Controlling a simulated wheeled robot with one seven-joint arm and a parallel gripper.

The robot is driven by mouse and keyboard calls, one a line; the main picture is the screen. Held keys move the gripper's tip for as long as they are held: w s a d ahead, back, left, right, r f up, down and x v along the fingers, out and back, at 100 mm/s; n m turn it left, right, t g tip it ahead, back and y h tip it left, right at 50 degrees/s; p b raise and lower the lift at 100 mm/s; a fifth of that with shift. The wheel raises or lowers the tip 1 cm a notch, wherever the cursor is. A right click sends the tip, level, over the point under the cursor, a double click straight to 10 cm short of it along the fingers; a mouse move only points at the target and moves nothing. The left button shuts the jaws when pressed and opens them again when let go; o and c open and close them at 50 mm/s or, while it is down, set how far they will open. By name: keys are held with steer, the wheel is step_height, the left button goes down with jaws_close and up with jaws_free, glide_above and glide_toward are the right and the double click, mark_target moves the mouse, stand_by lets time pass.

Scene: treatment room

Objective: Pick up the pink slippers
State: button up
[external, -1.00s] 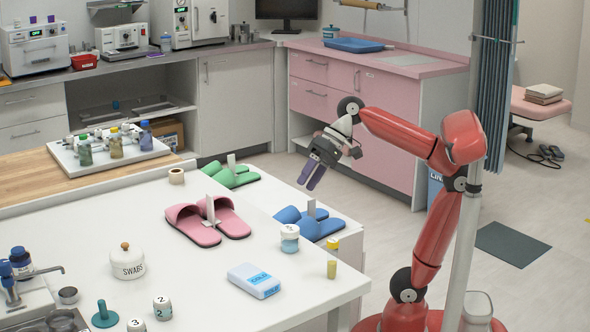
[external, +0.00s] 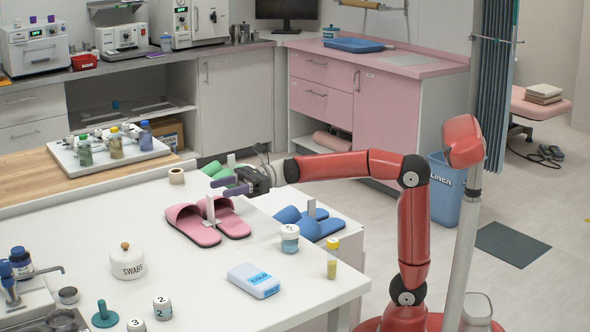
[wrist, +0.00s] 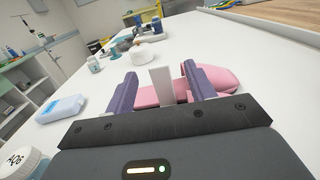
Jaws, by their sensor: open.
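The pink slippers (external: 184,224) lie side by side on the white table, with an upright white tab (external: 211,208) standing between them. My gripper (external: 226,187) is at the slippers' far right side, level with the top of the tab, with its fingers pointing left. In the wrist view the open purple fingers (wrist: 160,92) stand on either side of the white tab (wrist: 161,86). The pink slippers (wrist: 215,78) show behind and partly beneath the fingers. Whether the fingers touch the tab cannot be told.
Blue slippers (external: 324,226) and green slippers, partly hidden by my gripper, are on a lower white surface.

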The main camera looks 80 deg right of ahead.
glide_above(205, 223)
steer(key=shift+a+f, duration=0.1)
steer(key=shift+f, duration=0.3)
steer(key=shift+s, duration=0.1)
jaws_close()
